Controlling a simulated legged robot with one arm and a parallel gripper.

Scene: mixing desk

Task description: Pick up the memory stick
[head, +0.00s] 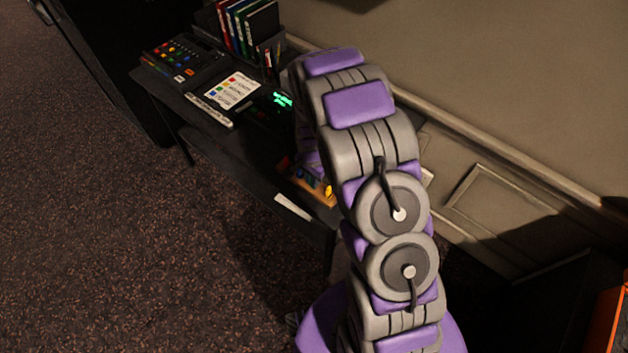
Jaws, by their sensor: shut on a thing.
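I cannot make out the memory stick in the head view. My purple and grey arm rises through the middle of the picture and bends over toward the desk, covering part of it. A little of the arm's far end shows low over the desk, just left of the near links. My gripper's fingers are hidden behind the arm, so what lies between them does not show. An orange-brown tray (325,194) with small blue and yellow things sits on the desk beside this hidden area.
The dark desk (240,163) stands along the wall. It holds a mixer (184,58), a colour-marked card (233,90), upright binders (250,27), a green-lit display (283,99) and a white strip (293,207) near the front edge. Carpet (110,230) at left is clear.

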